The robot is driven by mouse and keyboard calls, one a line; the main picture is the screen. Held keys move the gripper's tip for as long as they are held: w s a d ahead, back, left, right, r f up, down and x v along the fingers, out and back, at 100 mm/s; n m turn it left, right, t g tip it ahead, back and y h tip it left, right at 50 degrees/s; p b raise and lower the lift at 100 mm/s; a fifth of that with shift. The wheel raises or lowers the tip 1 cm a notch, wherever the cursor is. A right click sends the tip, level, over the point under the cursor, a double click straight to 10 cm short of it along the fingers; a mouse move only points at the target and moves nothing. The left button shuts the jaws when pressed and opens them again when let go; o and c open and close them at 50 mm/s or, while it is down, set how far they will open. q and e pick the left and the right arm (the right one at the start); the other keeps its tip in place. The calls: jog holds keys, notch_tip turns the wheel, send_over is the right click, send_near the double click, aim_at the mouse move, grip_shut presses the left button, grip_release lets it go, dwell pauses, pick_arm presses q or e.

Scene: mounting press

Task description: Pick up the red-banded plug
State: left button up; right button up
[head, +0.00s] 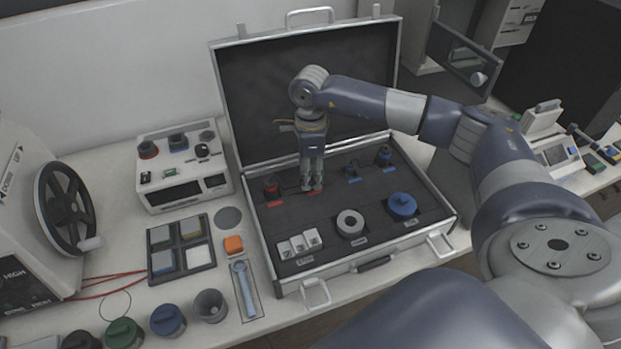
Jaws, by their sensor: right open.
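A dark plug with a red band (271,188) stands upright in the back left of the open case's grey foam, behind a red label. My right gripper (313,187) points down into the case, to the right of that plug and apart from it. It is open, and its fingertips are low, at a second red label (315,193). Whether another plug sits between or behind the fingers I cannot tell. My left gripper is not in view.
The case (447,215) also holds two blue-banded plugs (352,171) (384,155), a grey ring (350,222), a blue round part (402,205) and white blocks (300,243). Its raised lid (250,90) stands behind my gripper. A control box (183,170) stands left.

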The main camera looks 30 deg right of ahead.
grip_shut()
